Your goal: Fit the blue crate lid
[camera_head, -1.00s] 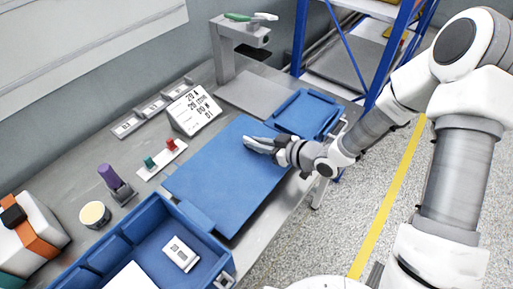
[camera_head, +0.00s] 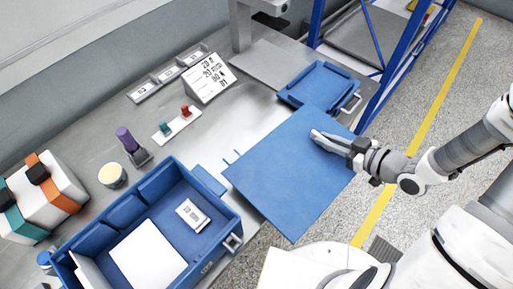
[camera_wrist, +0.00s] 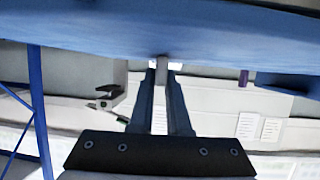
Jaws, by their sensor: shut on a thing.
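The blue crate lid (camera_head: 285,185) is a flat, square blue panel. It is held out over the table's front edge, to the right of the blue crate (camera_head: 228,222) and apart from it. My gripper (camera_head: 322,140) is at the lid's far right part in the head view. In the wrist view, my gripper (camera_wrist: 162,72) is shut on a small grey piece at the lid (camera_wrist: 160,35); the lid fills the top of that view. The open crate holds a white sheet (camera_head: 148,256) and a small white device (camera_head: 192,215).
A blue tray-like piece (camera_head: 318,86) lies behind the lid. A red and green button strip (camera_head: 177,124), a purple-topped tool (camera_head: 127,138), a round tub (camera_head: 112,175) and a label card (camera_head: 209,79) stand on the table. A blue rack (camera_head: 385,75) stands at the right.

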